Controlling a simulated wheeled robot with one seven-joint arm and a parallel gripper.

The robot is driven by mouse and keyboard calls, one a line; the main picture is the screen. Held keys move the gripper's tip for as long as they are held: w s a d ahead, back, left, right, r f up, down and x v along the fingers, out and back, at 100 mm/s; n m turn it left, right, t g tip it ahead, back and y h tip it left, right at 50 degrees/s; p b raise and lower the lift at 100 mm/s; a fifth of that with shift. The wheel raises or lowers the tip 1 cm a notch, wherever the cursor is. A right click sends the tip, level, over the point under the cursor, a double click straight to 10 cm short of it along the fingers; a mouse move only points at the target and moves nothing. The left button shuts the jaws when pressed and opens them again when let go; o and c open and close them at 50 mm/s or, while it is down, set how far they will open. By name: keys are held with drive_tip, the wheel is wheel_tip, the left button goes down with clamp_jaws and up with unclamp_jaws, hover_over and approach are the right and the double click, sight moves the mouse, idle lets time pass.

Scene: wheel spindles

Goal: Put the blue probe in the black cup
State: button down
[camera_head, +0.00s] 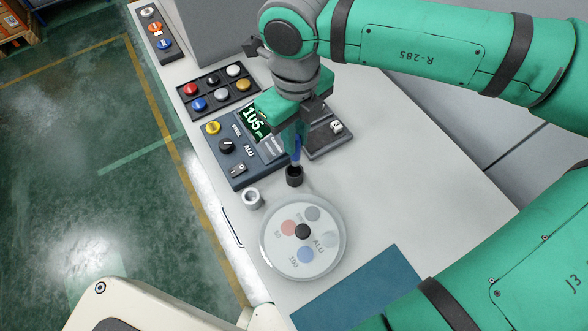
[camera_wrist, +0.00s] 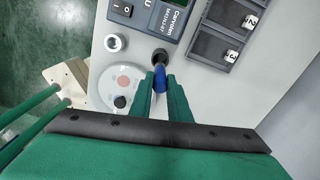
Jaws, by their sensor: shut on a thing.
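The blue probe (camera_head: 297,152) is held upright between the fingers of my gripper (camera_head: 294,135). It also shows as a blue rounded body in the wrist view (camera_wrist: 160,79), between the green fingertips (camera_wrist: 161,86). The black cup (camera_head: 294,177) stands on the worktop, right under the probe; it also shows in the wrist view (camera_wrist: 159,57), just beyond the fingertips. The probe's lower end meets the cup's mouth in the head view. I cannot tell whether its tip is inside the cup or just above it.
A white cup (camera_head: 252,198) stands left of the black cup. A round pale disc (camera_head: 330,262) with coloured spots lies in front. A blue instrument box (camera_head: 240,178) with a lit display and a dark tray (camera_head: 325,148) holding small white cubes are close behind. The worktop to the right is clear.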

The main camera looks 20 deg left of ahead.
sight(294, 160)
drive_tip(key=shift+a+f, duration=0.1)
drive_tip(key=shift+f, duration=4.2)
drive_tip(key=shift+f, duration=0.25)
drive_tip(key=c, duration=1.7)
unclamp_jaws()
drive_tip(key=shift+o, duration=0.2)
drive_tip(key=r, duration=0.6)
drive_tip(key=d+r, duration=0.1)
drive_tip(key=r, duration=0.2)
drive_tip(key=shift+w+r, duration=0.15)
drive_tip(key=shift+r, duration=0.85)
drive_tip(key=shift+a, duration=0.1)
